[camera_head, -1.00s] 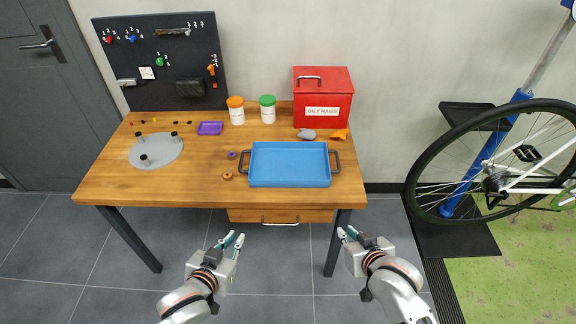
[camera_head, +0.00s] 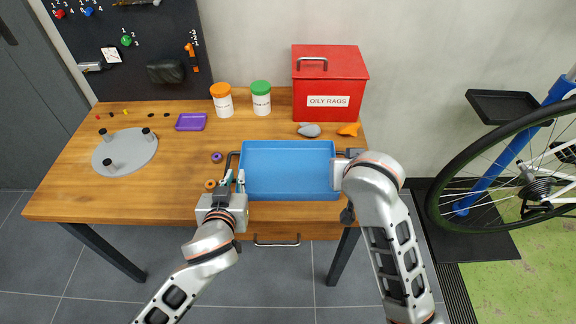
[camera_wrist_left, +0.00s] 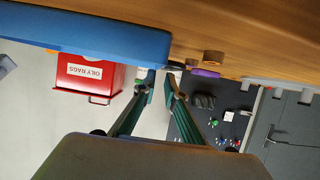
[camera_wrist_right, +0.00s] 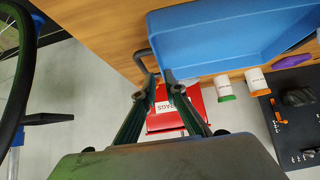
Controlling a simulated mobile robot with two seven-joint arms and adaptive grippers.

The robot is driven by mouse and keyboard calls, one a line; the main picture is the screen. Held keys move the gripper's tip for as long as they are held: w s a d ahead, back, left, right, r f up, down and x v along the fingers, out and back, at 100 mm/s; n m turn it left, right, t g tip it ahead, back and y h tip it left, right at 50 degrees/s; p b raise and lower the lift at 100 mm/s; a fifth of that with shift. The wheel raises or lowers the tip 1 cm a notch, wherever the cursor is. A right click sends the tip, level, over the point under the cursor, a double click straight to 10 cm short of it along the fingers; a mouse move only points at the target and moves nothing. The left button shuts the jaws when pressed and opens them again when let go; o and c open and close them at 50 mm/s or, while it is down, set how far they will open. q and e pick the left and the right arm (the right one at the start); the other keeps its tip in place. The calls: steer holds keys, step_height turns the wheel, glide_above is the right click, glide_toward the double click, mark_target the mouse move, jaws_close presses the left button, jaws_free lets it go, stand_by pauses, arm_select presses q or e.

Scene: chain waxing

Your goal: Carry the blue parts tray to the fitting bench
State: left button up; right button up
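In the head view my right wrist hides most of that handle. I cannot tell whether either handle is touched.
A red oily-rags bin (camera_head: 328,88), an orange-lidded tub (camera_head: 222,102) and a green-lidded tub (camera_head: 261,100) stand behind the tray. A purple tray (camera_head: 191,122) and grey disc (camera_head: 125,152) are left. A bicycle wheel (camera_head: 520,170) stands right, with floor between.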

arm_select(q)
steer(key=shift+s+r, duration=0.15)
arm_select(e)
steer(key=shift+s+r, duration=0.15)
